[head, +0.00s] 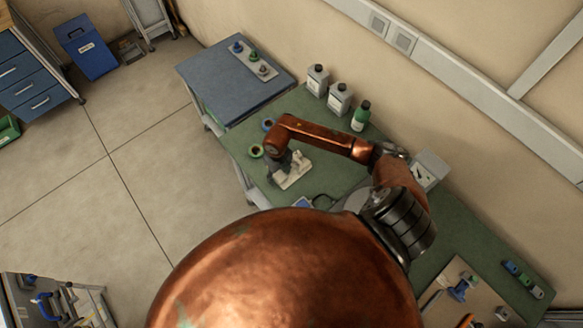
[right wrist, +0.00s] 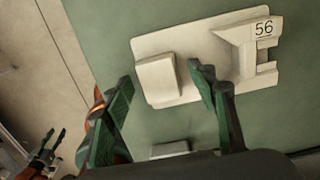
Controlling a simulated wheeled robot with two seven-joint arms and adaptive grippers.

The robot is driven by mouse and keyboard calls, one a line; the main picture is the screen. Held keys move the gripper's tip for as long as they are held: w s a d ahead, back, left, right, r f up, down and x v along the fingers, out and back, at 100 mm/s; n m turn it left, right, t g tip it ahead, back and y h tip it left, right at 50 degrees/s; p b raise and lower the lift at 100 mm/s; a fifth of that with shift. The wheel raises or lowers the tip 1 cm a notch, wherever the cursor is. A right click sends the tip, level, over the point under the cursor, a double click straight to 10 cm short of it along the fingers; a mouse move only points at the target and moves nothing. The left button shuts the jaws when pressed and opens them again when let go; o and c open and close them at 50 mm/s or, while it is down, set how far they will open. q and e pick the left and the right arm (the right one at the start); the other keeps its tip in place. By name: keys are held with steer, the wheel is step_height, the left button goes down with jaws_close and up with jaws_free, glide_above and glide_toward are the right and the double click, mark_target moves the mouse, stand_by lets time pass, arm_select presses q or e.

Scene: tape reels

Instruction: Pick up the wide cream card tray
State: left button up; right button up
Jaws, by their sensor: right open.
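The cream card tray (right wrist: 185,93) lies flat on the green bench top. It has a raised block (right wrist: 158,78) at one end and a notched raised part marked 56 at the other. It also shows in the head view (head: 293,181), partly covered by my right gripper (head: 279,171). In the right wrist view my right gripper (right wrist: 160,76) is open, its two dark green fingers spread, with the block showing between their tips. I cannot tell whether they touch it. A small two-fingered shape, apparently my left gripper (right wrist: 50,148), shows at the lower left of that view.
Tape reels, one green-rimmed (head: 256,151), sit beside the tray near the bench edge. A blue-topped cabinet (head: 230,85) adjoins the bench. A grey box (head: 432,165) is at right.

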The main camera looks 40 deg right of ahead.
steer(key=shift+c, duration=0.4)
steer(key=c, duration=1.3)
steer(key=shift+r, duration=0.15)
